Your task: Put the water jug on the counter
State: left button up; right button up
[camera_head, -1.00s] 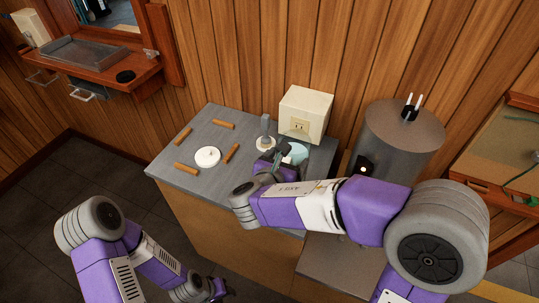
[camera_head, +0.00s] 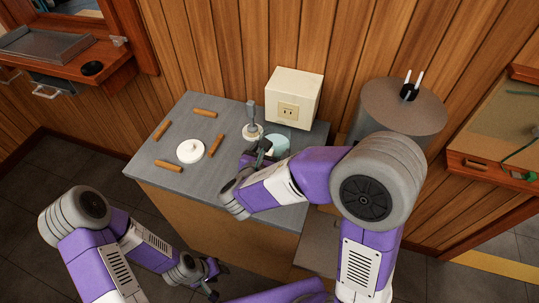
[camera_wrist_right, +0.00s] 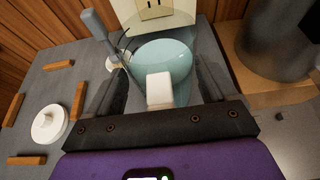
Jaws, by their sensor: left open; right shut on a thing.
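The water jug (camera_head: 277,144) is a pale blue, see-through vessel at the back right of the grey counter (camera_head: 183,130), in front of the cream outlet box. In the right wrist view the jug (camera_wrist_right: 170,58) stands between the fingers, with a white block-like part, perhaps its handle, facing me. My right gripper (camera_head: 262,154) is shut on the jug; the arm hides part of it in the head view. I cannot tell whether its base touches the counter. My left gripper (camera_head: 214,278) is open and empty, low in front of the counter.
A round white lid (camera_head: 190,151) and several brown sticks (camera_head: 204,113) lie on the counter's left half. A grey-handled item on a white base (camera_head: 252,122) stands beside the jug. The outlet box (camera_head: 293,98) is behind. A large grey cylinder (camera_head: 403,106) stands to the right.

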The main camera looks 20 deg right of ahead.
jog(key=shift+w+f, duration=0.1)
jog(key=shift+f, duration=0.25)
jog(key=shift+f, duration=0.2)
jog(key=o, duration=1.3)
jog(key=shift+r, duration=0.1)
